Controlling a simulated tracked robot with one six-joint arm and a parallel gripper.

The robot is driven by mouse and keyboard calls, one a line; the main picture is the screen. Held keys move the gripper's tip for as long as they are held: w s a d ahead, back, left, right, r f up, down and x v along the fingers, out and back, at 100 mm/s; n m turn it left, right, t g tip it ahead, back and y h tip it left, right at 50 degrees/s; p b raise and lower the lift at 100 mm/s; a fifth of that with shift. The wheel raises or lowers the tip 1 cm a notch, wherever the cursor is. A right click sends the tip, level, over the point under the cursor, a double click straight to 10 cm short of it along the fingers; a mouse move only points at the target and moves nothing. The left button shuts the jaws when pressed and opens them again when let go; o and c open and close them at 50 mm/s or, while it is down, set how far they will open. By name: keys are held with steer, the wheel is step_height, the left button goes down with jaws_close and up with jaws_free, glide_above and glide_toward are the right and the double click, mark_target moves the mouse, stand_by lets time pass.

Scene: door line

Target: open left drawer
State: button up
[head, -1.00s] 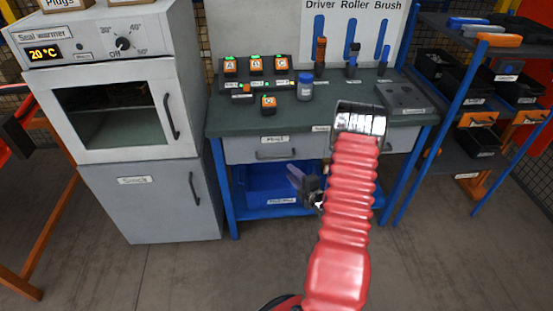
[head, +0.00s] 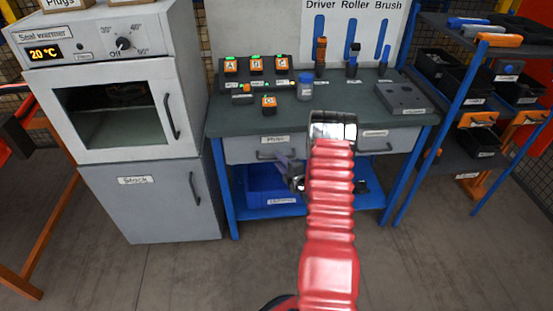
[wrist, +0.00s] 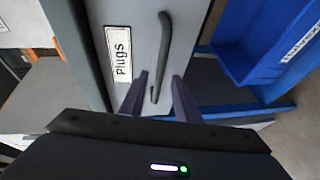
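The left drawer (head: 240,151) is a grey front under the green bench top, labelled "Plugs", and looks closed. Its dark bar handle (wrist: 165,45) runs lengthwise through the wrist view; it also shows in the head view (head: 266,156). My gripper (head: 284,161) is just in front of this drawer, by the right part of the handle. In the wrist view my gripper (wrist: 159,80) is open, with one finger on each side of the handle's near end. I cannot tell whether the fingers touch it.
The right drawer (head: 402,139) is partly hidden by my arm. A blue bin (head: 262,187) sits on the shelf below the left drawer. A grey cabinet (head: 150,205) stands at the left. Orange plug boxes (head: 256,65) and a blue jar (head: 305,86) stand on the bench.

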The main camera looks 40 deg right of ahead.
steer(key=shift+x, duration=1.8)
steer(key=shift+a, duration=0.1)
jaws_close()
steer(key=shift+f, duration=0.1)
